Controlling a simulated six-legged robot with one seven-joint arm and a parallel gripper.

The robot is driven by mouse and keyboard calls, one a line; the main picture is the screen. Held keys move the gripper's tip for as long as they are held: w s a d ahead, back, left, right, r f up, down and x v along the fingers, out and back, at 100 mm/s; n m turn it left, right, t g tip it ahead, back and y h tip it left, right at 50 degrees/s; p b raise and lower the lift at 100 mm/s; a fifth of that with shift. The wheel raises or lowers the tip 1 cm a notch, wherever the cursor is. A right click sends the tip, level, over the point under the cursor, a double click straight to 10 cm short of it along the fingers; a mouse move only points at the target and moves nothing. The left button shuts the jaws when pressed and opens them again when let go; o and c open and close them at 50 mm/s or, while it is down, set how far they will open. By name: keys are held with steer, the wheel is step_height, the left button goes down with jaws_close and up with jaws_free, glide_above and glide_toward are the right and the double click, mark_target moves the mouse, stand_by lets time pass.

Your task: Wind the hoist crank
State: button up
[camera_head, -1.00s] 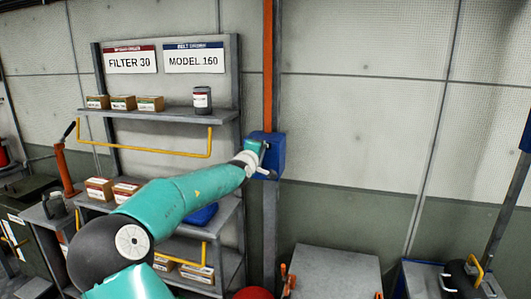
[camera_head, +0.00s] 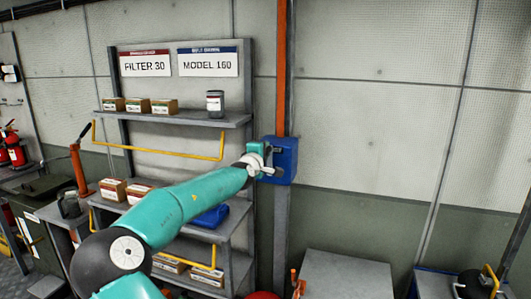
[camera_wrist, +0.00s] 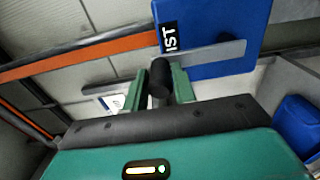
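The hoist box (camera_head: 282,160) is a blue box on an upright post right of the shelf. In the wrist view the hoist box (camera_wrist: 205,25) fills the top, with a label partly showing "IST". A flat grey crank arm (camera_wrist: 215,55) crosses its face. The black crank handle (camera_wrist: 160,78) sticks out from that arm. My gripper (camera_wrist: 159,85) has its green fingers on both sides of the handle and looks shut on it. In the head view my gripper (camera_head: 262,158) is at the box's left front, and the handle is mostly hidden.
A shelf (camera_head: 170,118) with small boxes and a dark can stands left of the post. A yellow rail (camera_head: 160,152) runs along its front. An orange strip (camera_head: 284,70) rises above the hoist box. A grey cabinet (camera_head: 345,275) stands lower right. The wall right of the box is clear.

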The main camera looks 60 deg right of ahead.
steer(key=shift+o, duration=1.3)
steer(key=shift+w, duration=0.1)
steer(key=shift+a+f, duration=0.1)
steer(key=s+a, duration=0.2)
steer(key=a, duration=1.1)
steer(key=shift+s+a, duration=0.25)
